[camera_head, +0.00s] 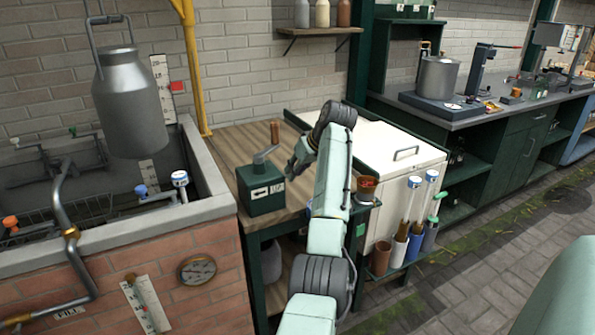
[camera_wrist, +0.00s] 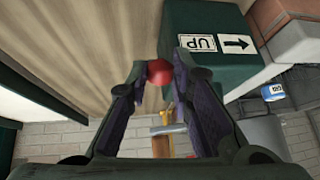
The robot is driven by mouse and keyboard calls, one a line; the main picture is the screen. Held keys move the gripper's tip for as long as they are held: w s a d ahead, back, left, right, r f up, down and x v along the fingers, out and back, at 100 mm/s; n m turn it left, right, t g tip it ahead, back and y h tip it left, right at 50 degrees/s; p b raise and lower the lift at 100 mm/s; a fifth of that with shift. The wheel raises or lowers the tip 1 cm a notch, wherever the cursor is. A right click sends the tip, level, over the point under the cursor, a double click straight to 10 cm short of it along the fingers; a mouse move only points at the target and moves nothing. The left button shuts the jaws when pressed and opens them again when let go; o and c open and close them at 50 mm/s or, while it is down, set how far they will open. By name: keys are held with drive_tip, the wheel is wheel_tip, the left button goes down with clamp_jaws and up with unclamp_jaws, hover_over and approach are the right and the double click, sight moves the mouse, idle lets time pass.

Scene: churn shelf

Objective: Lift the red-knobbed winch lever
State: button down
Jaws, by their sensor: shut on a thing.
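The winch is a dark green box (camera_head: 262,192) on the wooden bench, with a white arrow label on its front. In the wrist view its green side (camera_wrist: 218,32) carries an "UP" label and an arrow, seen upside down. The lever's red knob (camera_wrist: 157,73) sits between my two fingertips in the wrist view. My gripper (camera_head: 296,166) is shut on it, just right of the winch box. The lever's shaft is mostly hidden, and in the head view my gripper and arm cover the knob.
A crank with a brown grip (camera_head: 275,132) rises from the winch top. A metal churn (camera_head: 130,105) hangs over the brick-walled trough at left. A cream chest (camera_head: 395,160) stands right of the bench, with a holder of tubes and brushes (camera_head: 400,250) on its front.

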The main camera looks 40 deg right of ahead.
drive_tip(key=c, duration=1.4)
unclamp_jaws()
drive_tip(key=shift+r, duration=0.1)
drive_tip(key=v, duration=1.2)
drive_tip(key=shift+w, duration=0.1)
